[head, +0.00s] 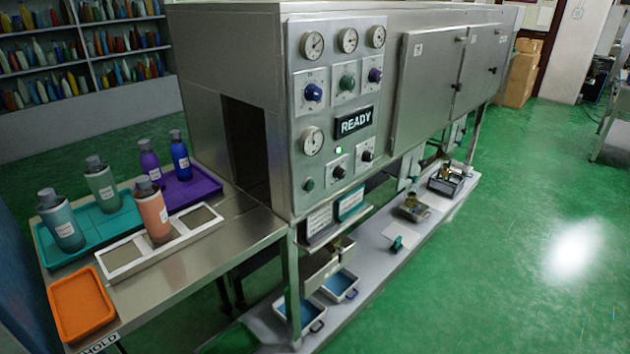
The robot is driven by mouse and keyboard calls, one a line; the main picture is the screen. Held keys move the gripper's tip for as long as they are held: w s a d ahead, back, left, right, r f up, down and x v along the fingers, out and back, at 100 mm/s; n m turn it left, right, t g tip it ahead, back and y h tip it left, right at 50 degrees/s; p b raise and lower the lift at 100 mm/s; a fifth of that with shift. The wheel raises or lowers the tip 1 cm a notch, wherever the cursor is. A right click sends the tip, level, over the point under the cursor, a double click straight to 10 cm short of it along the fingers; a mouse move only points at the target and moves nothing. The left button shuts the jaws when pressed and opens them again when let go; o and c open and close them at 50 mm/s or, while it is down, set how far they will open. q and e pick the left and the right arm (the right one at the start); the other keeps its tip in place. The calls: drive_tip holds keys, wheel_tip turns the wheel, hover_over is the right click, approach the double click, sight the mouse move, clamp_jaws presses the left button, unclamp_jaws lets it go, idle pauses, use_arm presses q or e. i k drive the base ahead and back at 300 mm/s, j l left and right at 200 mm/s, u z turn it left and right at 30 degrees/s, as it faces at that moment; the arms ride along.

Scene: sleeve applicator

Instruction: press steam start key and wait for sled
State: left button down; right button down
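The steel applicator machine (240,50) stands in the middle, with a dark tunnel opening (246,150) at its left end. Its control panel carries a lit READY display (354,123) and a small lit green lamp (339,150). A green round button (309,184) sits low on the panel, and a green knob (347,83) sits higher; I cannot read which is the steam start key. Neither gripper shows.
A teal tray (95,234) holds two green-toned bottles, and a purple tray (205,184) holds a purple and a blue one. An empty orange tray (80,303) lies at the table's front left. Blue bins (340,285) sit on the lower shelf.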

sight(310, 184)
drive_tip(key=i+l+u, duration=0.15)
drive_tip(key=l, duration=0.25)
drive_tip(key=i+l+u, duration=0.15)
drive_tip(key=l, duration=0.3)
drive_tip(key=i+l+u, duration=0.1)
drive_tip(key=l, duration=0.35)
drive_tip(key=i+l+u, duration=0.15)
drive_tip(key=l, duration=0.3)
